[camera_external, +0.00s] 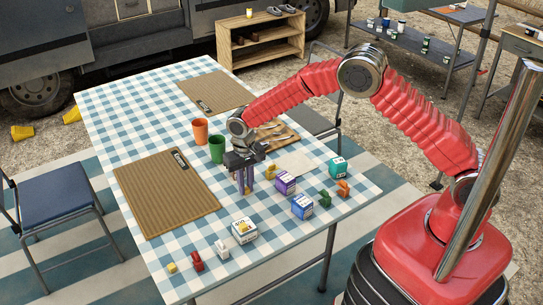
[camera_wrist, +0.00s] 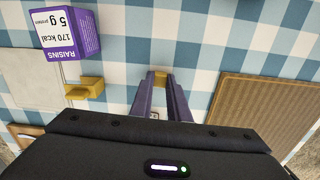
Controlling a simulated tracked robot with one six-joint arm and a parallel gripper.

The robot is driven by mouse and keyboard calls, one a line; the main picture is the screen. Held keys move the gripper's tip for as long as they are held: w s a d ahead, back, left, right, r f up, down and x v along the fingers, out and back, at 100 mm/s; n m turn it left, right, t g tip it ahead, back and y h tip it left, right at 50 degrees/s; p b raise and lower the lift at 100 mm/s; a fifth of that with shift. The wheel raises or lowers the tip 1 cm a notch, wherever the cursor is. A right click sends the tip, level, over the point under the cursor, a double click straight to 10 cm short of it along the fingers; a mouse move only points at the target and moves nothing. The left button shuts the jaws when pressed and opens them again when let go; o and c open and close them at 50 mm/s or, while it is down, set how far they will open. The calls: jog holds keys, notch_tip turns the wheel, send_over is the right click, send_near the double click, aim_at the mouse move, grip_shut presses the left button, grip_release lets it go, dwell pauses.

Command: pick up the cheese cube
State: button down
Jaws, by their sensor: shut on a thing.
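The cheese cube (camera_wrist: 160,77), small and yellow, is between the tips of my gripper (camera_wrist: 160,88) in the wrist view. The two purple-grey fingers are shut on it from both sides. In the external view my gripper (camera_external: 245,187) points down over the middle of the checked table, and a bit of yellow shows at its tips. Most of the cube is hidden by the fingers there. I cannot tell whether the cube touches the cloth.
A purple raisins box (camera_wrist: 70,32) and a yellow piece (camera_wrist: 85,88) are left of my gripper in the wrist view. A woven mat (camera_external: 165,190), an orange cup (camera_external: 200,131), a green cup (camera_external: 217,148) and a blue box (camera_external: 302,206) stand around. More small pieces line the front edge.

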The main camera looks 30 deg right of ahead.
aim_at(246, 189)
notch_tip(246, 189, up, 10)
dwell(0.8)
dwell(0.4)
jog(key=s+a+r, duration=0.2)
jog(key=s+a, duration=0.2)
jog(key=s, duration=0.3)
jog(key=s+a+r, duration=0.3)
jog(key=s+a, duration=0.2)
jog(key=s, duration=0.2)
jog(key=shift+s+n, duration=0.25)
jog(key=shift+n, duration=0.05)
